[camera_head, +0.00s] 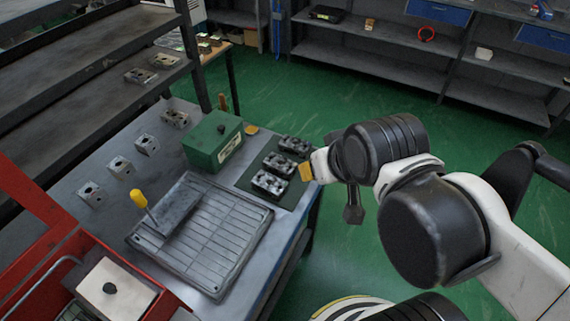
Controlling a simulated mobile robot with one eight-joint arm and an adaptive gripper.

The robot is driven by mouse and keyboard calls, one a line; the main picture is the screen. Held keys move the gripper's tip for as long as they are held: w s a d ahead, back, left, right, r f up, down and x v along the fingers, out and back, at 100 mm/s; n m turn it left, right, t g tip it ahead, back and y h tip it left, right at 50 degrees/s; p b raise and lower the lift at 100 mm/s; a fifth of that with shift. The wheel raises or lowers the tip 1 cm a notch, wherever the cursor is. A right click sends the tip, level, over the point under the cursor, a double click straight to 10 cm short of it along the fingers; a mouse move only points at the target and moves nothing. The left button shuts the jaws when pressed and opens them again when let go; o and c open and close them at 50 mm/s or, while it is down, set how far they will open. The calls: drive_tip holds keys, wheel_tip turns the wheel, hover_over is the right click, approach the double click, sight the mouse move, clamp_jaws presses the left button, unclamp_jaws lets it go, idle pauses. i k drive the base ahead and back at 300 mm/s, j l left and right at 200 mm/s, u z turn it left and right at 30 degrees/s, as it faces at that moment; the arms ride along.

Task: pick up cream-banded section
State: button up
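Three dark valve sections stand in a row on a dark green mat (243,181) at the right end of the bench: a far one (294,145), a middle one (280,165) and a near one (269,185). Several lighter grey metal blocks, one of them at the back (175,118), stand along the bench's left side. I cannot make out a cream band on any block at this size.
A grey gridded tray (225,255) with a dark plate and yellow-handled tool (139,199) lies nearer. A red-framed cart (150,262) is front left, dark shelving (90,55) back left. Green floor is clear beyond the bench.

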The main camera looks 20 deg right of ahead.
sight(280, 166)
drive_tip(key=j+u, duration=0.55)
drive_tip(key=u, duration=0.2)
drive_tip(key=k, duration=0.05)
